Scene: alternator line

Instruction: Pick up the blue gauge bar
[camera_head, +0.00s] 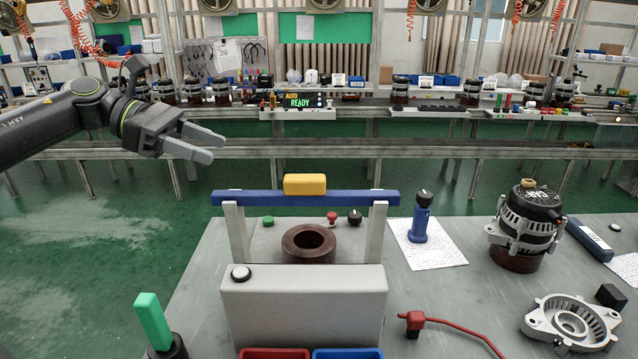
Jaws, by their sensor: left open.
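The blue gauge bar (350,198) lies level across two pale upright posts at the back of the bench fixture. A yellow block (305,184) sits on its middle. My left gripper (214,148) comes in from the left, open and empty. It shows above and to the left of the bar in the picture, apart from it, with its fingers pointing right. My right gripper is not in view.
A dark brown ring (309,243) and a grey box (303,310) are below and in front of the bar. A blue plug gauge (420,225), an alternator (525,228) and a metal housing (571,324) stand to the right. A green-topped post (153,320) is front left.

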